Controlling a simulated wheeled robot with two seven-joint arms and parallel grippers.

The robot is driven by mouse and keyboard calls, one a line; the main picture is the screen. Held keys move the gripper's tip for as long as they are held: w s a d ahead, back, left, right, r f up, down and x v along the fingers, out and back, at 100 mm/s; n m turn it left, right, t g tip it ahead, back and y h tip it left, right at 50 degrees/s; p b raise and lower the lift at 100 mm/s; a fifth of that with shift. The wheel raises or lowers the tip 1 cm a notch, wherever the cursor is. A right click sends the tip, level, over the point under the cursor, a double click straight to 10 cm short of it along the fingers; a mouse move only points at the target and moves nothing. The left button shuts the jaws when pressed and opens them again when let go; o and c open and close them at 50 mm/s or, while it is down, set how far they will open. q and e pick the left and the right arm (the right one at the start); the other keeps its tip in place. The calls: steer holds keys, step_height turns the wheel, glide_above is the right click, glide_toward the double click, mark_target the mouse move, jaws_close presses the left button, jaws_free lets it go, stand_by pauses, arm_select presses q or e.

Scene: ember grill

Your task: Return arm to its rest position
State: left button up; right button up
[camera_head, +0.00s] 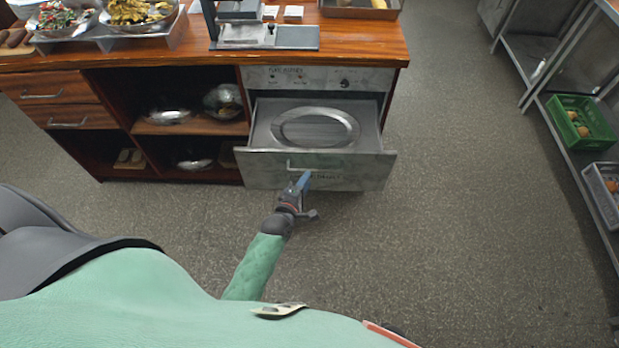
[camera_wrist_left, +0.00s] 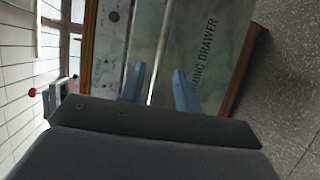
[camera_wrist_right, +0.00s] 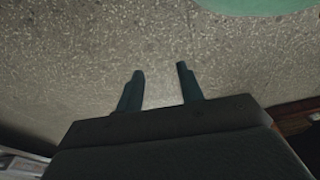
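The left gripper (camera_head: 304,181) is in front of the pulled-out warming drawer (camera_head: 362,170), close to its bar handle (camera_head: 297,166). In the left wrist view the left gripper's (camera_wrist_left: 158,84) two blue fingers stand apart, facing the drawer front (camera_wrist_left: 222,35). A pale bar or edge runs between them; I cannot tell whether they touch it. The drawer holds an oval metal platter (camera_head: 315,127). The right gripper (camera_wrist_right: 160,74) shows only in its wrist view. Its fingers are apart and empty above the speckled floor.
The wooden counter (camera_head: 355,38) carries food bowls (camera_head: 64,18) and a metal appliance (camera_head: 262,36). Open shelves with metal bowls (camera_head: 168,117) are left of the drawer. A steel rack with a green crate (camera_head: 582,122) stands at the right. The floor between is clear.

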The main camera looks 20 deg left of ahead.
arm_select(q)
steer(key=shift+s+a+r, duration=0.1)
steer(key=shift+s+r, duration=0.05)
steer(key=shift+s, duration=0.55)
steer(key=s+d+f+m+g, duration=0.1)
steer(key=s+f+m+g, duration=0.5)
steer(key=f, duration=0.5)
steer(key=s+d+f+m+g, duration=0.15)
steer(key=s+f+m, duration=0.25)
steer(key=f+m, duration=0.55)
steer(key=s+a+f+m+g, duration=0.1)
steer(key=s+f+m+g, duration=0.1)
steer(key=s+f, duration=0.7)
steer(key=s+a+f+m+g+y, duration=0.1)
steer(key=s+f+g, duration=0.3)
steer(key=s+f, duration=0.5)
steer(key=shift+s+a+f+m+y, duration=0.3)
steer(key=shift+a+m, duration=0.35)
steer(key=shift+a, duration=0.1)
steer(key=shift+w, duration=0.1)
